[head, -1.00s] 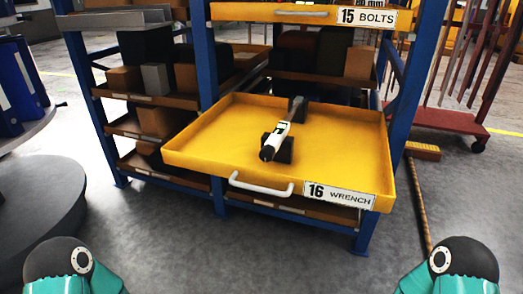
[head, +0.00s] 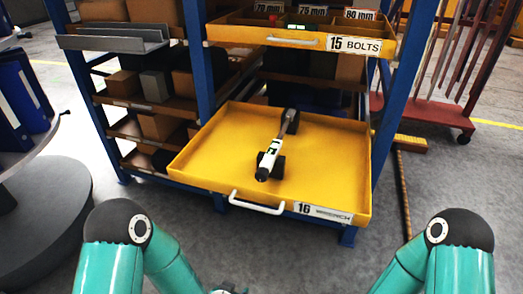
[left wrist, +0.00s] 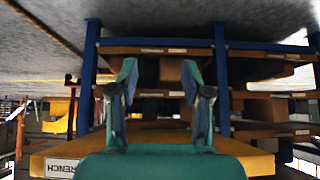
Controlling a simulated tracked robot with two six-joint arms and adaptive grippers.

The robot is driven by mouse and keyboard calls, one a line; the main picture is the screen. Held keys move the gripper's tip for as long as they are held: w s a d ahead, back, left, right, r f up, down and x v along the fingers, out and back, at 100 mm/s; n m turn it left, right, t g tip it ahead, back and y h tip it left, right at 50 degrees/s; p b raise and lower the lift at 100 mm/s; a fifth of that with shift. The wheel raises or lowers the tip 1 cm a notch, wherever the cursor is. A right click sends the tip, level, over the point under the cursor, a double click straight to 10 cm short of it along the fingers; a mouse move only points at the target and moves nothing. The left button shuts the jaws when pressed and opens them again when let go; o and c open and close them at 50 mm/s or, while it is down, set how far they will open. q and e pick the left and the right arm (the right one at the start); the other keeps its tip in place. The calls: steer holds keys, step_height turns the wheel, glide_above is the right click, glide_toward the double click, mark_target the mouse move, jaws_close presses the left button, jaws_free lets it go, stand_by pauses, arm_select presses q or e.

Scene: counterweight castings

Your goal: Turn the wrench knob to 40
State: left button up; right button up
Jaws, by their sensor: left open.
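The wrench (head: 271,153) lies on black cradle blocks in the open yellow drawer (head: 335,180) labelled 16 WRENCH. It has a white body with a small dark green display, a metal shaft toward the back and a black end, apparently the knob (head: 262,174), toward me. The number on it is too small to read. My left gripper (head: 230,291) barely shows at the bottom edge of the head view, in front of and below the drawer. In the left wrist view its two fingers (left wrist: 162,85) stand apart with nothing between them. My right gripper is out of view.
The drawer handle (head: 257,203) sticks out in front. The 15 BOLTS drawer (head: 300,36) is above, with blue rack posts (head: 200,70) at the sides. A round grey stand (head: 45,215) is at the left. The floor before the drawer is clear.

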arm_select(q)
steer(key=w+d+r+m+t+p, duration=0.1)
steer(key=w+d+r+t+p, duration=0.15)
steer(key=r, duration=0.45)
steer(key=w+d+r+m+t+p, duration=0.1)
steer(key=w+r+m+p, duration=0.1)
steer(key=r+p, duration=0.35)
steer(key=m+t+y+p, duration=0.1)
steer(key=m+t+p, duration=0.1)
steer(key=t+p, duration=0.25)
glide_toward(261, 179)
steer(key=shift+g, duration=0.4)
steer(key=x, duration=0.3)
steer(key=p+x, duration=0.1)
steer(key=x, duration=0.3)
steer(key=r+x, duration=0.1)
steer(key=x, duration=0.2)
steer(key=shift+w, duration=0.3)
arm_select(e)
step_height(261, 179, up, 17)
arm_select(q)
steer(key=c, duration=0.9)
steer(key=shift+f, duration=0.1)
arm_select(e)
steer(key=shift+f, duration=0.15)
